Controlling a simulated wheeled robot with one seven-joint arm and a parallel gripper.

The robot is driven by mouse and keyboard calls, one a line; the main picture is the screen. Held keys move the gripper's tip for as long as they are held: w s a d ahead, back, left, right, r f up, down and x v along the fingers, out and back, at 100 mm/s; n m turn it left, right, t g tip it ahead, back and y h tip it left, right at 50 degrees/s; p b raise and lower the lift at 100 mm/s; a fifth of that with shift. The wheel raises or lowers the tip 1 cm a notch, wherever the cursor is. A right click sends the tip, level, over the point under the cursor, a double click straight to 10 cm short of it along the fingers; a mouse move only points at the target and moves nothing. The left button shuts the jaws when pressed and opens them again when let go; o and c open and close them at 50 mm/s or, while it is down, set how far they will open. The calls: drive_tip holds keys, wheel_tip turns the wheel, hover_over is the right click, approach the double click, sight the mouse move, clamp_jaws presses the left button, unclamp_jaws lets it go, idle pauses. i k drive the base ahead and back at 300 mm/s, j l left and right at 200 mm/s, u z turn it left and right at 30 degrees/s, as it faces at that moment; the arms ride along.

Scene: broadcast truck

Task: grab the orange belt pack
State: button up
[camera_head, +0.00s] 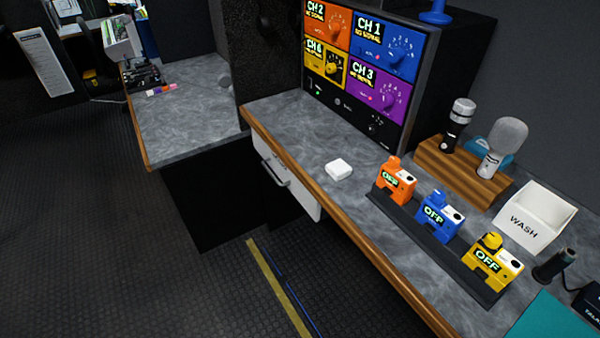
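The orange belt pack (395,183) stands upright at the left end of a dark rack (412,220) on the grey counter. Its small screen reads OFF. A blue belt pack (438,218) stands beside it, and a yellow belt pack (493,264) stands at the right end of the same rack. My gripper is not in view, so its state does not show.
A small white box (339,169) lies left of the rack. Behind the rack are a wooden block with microphones (461,170), a white WASH bin (535,215) and a channel monitor (362,62). A drawer with a handle (285,178) is under the counter. Floor in front is mostly clear.

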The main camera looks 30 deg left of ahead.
sight(402, 181)
drive_tip(key=u, duration=0.6)
drive_tip(key=i+j, duration=0.2)
drive_tip(key=i+j+z, duration=0.1)
drive_tip(key=j, duration=0.35)
drive_tip(key=i+j, duration=0.25)
drive_tip(key=i+j+z, duration=0.1)
drive_tip(key=j, duration=0.3)
drive_tip(key=i+j, duration=0.25)
drive_tip(key=j+z, duration=0.05)
